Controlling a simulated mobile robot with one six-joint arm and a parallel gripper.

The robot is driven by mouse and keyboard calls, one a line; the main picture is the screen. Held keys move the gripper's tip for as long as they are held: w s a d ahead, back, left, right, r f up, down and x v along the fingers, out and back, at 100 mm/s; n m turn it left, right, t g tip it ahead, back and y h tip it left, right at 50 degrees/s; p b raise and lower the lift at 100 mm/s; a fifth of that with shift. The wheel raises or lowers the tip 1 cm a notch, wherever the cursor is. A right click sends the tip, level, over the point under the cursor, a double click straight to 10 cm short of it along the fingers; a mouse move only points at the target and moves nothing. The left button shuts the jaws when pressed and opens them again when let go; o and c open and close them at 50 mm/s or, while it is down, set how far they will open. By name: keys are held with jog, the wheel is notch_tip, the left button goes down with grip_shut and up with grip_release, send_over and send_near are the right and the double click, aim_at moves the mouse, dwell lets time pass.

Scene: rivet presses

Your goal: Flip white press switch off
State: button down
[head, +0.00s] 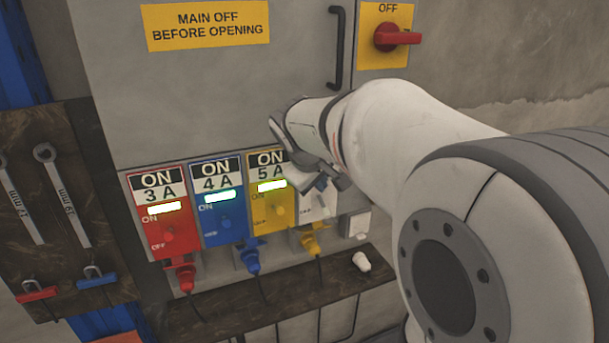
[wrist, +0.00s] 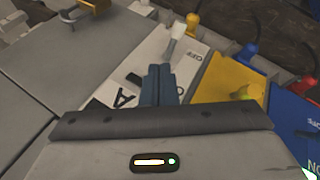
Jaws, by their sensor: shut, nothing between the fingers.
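The white press switch box (head: 316,208) is the rightmost of the row in the head view, its upper part hidden behind my gripper (head: 323,182). In the wrist view the white panel (wrist: 203,72) appears upside down, with "OFF" lettering and part of an "A" showing. Its pale toggle lever (wrist: 178,38) stands out from the panel just beyond my fingertips. My gripper (wrist: 158,72) is shut and empty, its blue-grey fingers over the panel. I cannot tell whether the fingers touch the lever. The panel's lamp is not clearly visible.
Red (head: 167,214), blue (head: 219,203) and yellow (head: 270,197) switch boxes stand to the left, lamps lit, with plugs below. A white plug (head: 361,261) lies on the dark shelf. A red main switch (head: 396,38) and cabinet handle (head: 337,48) are above.

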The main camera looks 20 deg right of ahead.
jog(key=s+a+r+b, duration=0.1)
jog(key=s+a+r, duration=0.4)
jog(key=s, duration=0.5)
jog(key=shift+s+a+r+b, duration=0.15)
jog(key=shift+s+a+b, duration=0.15)
jog(key=shift+a, duration=0.2)
